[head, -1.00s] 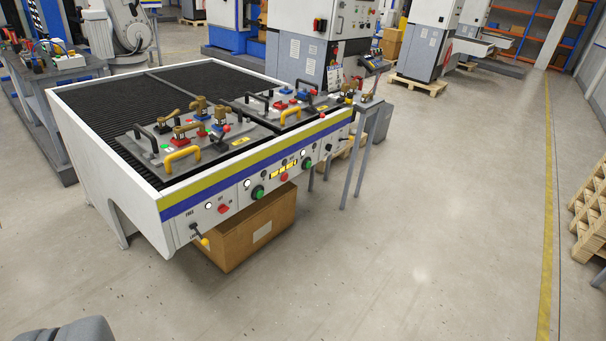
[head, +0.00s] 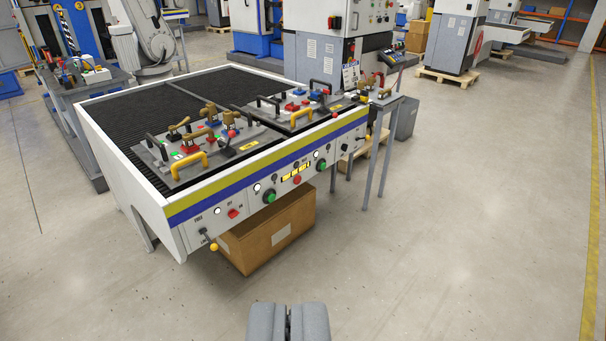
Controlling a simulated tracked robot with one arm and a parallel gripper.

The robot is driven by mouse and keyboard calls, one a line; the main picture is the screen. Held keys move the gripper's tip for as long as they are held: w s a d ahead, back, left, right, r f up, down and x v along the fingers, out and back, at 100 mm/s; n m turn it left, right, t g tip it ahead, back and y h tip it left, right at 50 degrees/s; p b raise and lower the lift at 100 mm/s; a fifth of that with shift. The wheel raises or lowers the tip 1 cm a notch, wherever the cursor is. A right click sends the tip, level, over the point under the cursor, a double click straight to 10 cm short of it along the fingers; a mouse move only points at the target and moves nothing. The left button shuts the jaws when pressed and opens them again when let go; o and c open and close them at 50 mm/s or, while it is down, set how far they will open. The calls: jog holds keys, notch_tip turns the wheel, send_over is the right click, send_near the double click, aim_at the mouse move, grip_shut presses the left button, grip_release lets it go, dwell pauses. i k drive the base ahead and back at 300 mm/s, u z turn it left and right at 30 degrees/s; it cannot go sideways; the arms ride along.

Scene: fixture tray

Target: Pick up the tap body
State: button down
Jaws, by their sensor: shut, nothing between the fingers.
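Several brass tap bodies sit on the fixture trays at the front of the white table. One tap body (head: 179,125) is at the back left of the left tray (head: 168,172), and another (head: 229,119) is towards its right side. I cannot tell which one the task means. The left tray has black handles and a yellow handle (head: 189,165). The right tray (head: 301,124) carries red and blue fixtures. My gripper (head: 288,312) is at the bottom edge of the view, shut and empty, over the floor and well apart from the table.
The white table (head: 150,218) has a black ribbed top and a front panel with buttons and a yellow-tipped lever (head: 212,246). A cardboard box (head: 268,236) stands under it. A grey-legged stand (head: 378,150) adjoins its right end. The floor in front and to the right is clear.

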aim_at(210, 110)
jog(key=z, duration=0.1)
jog(key=i, duration=1)
jog(key=u, duration=0.1)
